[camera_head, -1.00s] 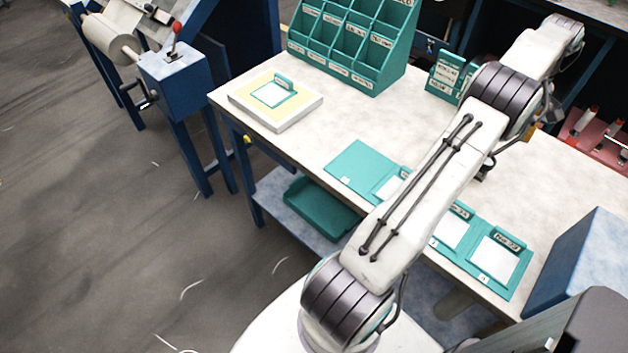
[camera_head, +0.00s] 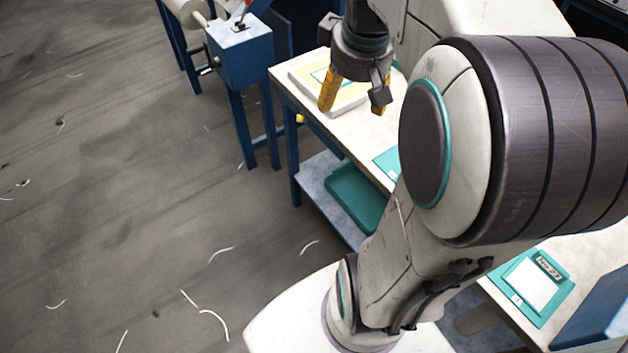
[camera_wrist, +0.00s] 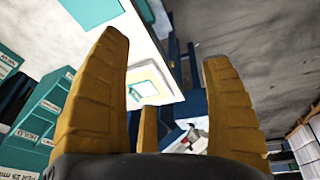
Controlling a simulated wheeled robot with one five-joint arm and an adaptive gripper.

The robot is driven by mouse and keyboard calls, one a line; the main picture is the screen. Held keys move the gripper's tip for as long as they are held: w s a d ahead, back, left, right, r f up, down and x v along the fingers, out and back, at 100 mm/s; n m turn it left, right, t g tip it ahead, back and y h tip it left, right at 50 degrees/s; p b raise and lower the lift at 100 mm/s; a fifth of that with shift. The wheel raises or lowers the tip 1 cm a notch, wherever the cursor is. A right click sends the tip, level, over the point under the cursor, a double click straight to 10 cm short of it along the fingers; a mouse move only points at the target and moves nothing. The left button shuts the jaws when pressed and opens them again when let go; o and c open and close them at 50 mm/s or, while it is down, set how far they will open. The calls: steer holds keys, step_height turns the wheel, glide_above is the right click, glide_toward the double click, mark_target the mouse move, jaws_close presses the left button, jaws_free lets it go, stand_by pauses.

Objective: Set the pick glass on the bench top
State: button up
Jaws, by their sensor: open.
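My gripper (camera_head: 354,98) is open and hangs over the far left corner of the bench in the head view. Its yellow fingers also show in the wrist view (camera_wrist: 165,90), with nothing between them. The pale bench top (camera_head: 352,136) lies below, largely hidden behind my arm in the head view. I cannot make out a pick glass in any view. A low white and yellow tray (camera_head: 345,97) with a teal-edged card sits at the bench corner, partly behind the fingers. The card shows between the fingers in the wrist view (camera_wrist: 146,88).
A teal card holder (camera_head: 530,287) lies at the bench's near right, beside a blue box (camera_head: 590,318). A teal bin (camera_head: 356,197) sits on the lower shelf. A teal labelled rack (camera_wrist: 38,118) shows in the wrist view. A blue machine (camera_head: 240,52) stands left.

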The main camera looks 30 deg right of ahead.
steer(key=s+a+f+t+y, duration=0.1)
steer(key=s+a+f, duration=0.4)
steer(key=s+a, duration=0.4)
steer(key=a, duration=0.4)
steer(key=shift+s+a+f+n+t, duration=0.2)
steer(key=shift+s+n+t, duration=0.1)
steer(key=shift+n, duration=0.1)
